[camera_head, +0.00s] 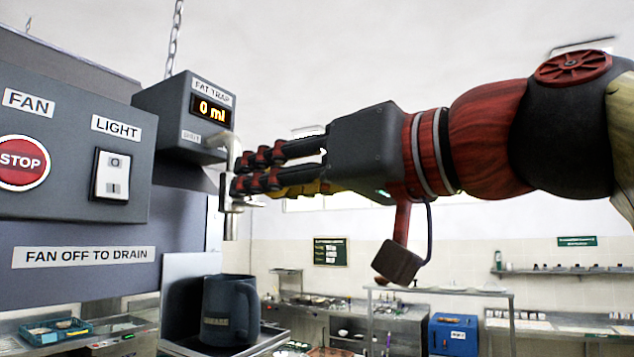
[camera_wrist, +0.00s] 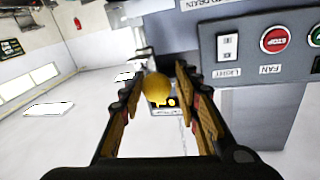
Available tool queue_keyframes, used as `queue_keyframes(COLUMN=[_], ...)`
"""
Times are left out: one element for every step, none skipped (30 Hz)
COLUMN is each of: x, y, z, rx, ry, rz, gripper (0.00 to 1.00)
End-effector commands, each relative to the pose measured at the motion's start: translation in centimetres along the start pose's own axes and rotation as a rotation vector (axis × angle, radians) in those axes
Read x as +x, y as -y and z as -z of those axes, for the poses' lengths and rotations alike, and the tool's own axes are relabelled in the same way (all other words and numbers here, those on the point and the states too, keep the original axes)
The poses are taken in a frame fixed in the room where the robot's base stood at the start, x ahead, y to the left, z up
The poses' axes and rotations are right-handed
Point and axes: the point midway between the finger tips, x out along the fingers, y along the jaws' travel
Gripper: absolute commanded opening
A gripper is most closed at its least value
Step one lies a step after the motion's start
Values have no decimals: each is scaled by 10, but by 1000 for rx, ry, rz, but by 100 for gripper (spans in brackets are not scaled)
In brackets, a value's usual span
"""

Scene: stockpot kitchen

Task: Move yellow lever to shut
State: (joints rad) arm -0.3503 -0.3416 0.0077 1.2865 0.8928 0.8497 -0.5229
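The yellow lever's rounded end (camera_wrist: 157,88) shows in the wrist view between my two fingers, with a gap on each side. My gripper (camera_head: 240,174) is open and level, its fingertips beside the pale pipe under the grey fat trap box (camera_head: 168,110). In the wrist view my gripper (camera_wrist: 160,72) frames the yellow end without visibly pressing on it. The box's display (camera_head: 211,108) reads 0 ml. In the head view the fingers hide the lever, and I cannot separate it from the yellow finger pads. The lever's exact angle is unclear.
Left of the box is a grey panel with a red STOP button (camera_head: 20,162) and a light switch (camera_head: 111,176). A dark jug (camera_head: 230,310) stands below the box. A chain (camera_head: 174,38) hangs above.

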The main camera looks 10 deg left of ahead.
Motion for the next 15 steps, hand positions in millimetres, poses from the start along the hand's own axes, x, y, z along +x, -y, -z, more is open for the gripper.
queue_keyframes(x=[0, 0, 0, 0, 0, 0, 0, 0, 0, 0, 0, 0, 0, -1, -2], y=[0, 0, 0, 0, -1, -1, -1, -1, -1, -1, -1, -1, -1, -1, -1], z=[0, 0, 0, 0, 0, 0, 0, 0, 0, 0, 0, 1, 1, 1, 1], rx=[0, 0, 0, 0, 0, -1, -1, -1, -1, -1, -1, -1, -1, -1, -1], ry=[0, -1, -1, -1, -1, -1, -1, -1, -1, -2, -2, -2, -2, -2, -2], rz=[0, -1, -1, -1, -2, -2, -2, -2, -2, -3, -3, -3, -3, -3, -4], gripper=[36, 38, 40, 42, 44, 44, 44, 44, 44, 44, 44, 44, 44, 44, 44])
